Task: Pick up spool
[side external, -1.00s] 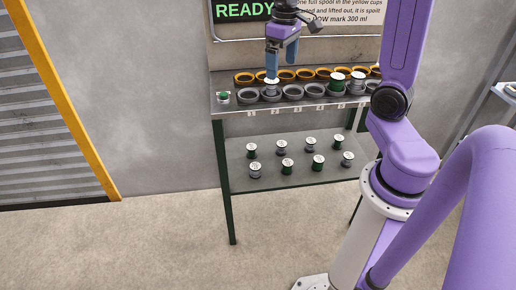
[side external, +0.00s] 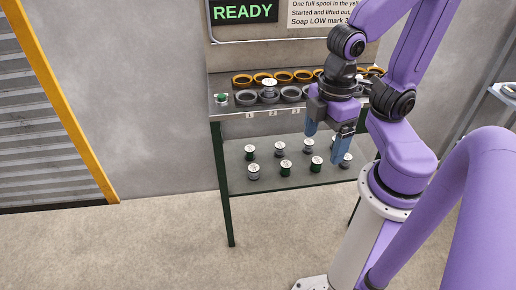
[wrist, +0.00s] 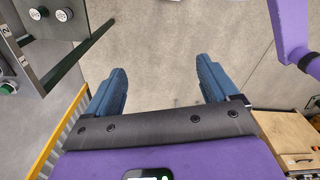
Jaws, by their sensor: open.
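Several white-topped spools stand upright in two rows on the lower shelf, such as a green one (side external: 287,169) and a grey one (side external: 253,173). Another spool (side external: 269,88) sits in a grey cup on the upper shelf, above label 2. My gripper (side external: 325,138) is open and empty, in front of the shelving at its right side. In the side view its fingers overlap the right end of the lower row and partly hide spools there. In the wrist view, bare floor shows between the fingers (wrist: 160,82), and two spool tops (wrist: 50,14) show at upper left.
Grey cups (side external: 246,98) and yellow cups (side external: 242,79) line the upper shelf; my arm hides its right part. A sign (side external: 244,12) reads READY. A wooden cabinet (wrist: 287,135) shows in the wrist view.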

